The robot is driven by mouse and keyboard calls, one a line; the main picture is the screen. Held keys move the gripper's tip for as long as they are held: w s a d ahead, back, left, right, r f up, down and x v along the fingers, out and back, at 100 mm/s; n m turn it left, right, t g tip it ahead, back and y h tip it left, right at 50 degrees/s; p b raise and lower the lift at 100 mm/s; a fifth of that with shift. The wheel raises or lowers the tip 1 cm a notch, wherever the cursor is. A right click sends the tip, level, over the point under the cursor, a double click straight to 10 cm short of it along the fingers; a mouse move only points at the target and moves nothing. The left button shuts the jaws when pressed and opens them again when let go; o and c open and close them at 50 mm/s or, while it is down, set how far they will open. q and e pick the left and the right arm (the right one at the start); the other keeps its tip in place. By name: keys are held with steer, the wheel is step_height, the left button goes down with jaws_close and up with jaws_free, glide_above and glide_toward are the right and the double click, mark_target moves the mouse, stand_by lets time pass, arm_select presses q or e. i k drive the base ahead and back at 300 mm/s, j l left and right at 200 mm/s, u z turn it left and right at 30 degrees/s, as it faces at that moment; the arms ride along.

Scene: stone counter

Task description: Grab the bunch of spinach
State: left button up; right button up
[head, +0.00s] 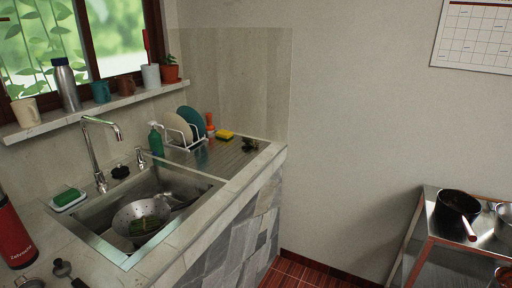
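A metal colander (156,209) sits in the sink basin (185,183) at the left of the head view. Something green and leafy (143,225) lies in the bottom of the colander; it looks like the bunch of spinach, but it is too small to be sure. The colander's rim and wall surround it. Neither of my grippers shows in this view.
The faucet (101,150) rises behind the sink. A green sponge in a dish (69,199) and a red bottle (14,235) stand left of it. A dish rack with plates (180,128) and a green soap bottle (155,140) stand beyond. A metal shelf with pots (457,208) is at right.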

mark_target(248, 141)
steer(key=i+l, duration=0.25)
steer(key=i, duration=0.2)
steer(key=i+l, duration=0.25)
steer(key=i, duration=0.2)
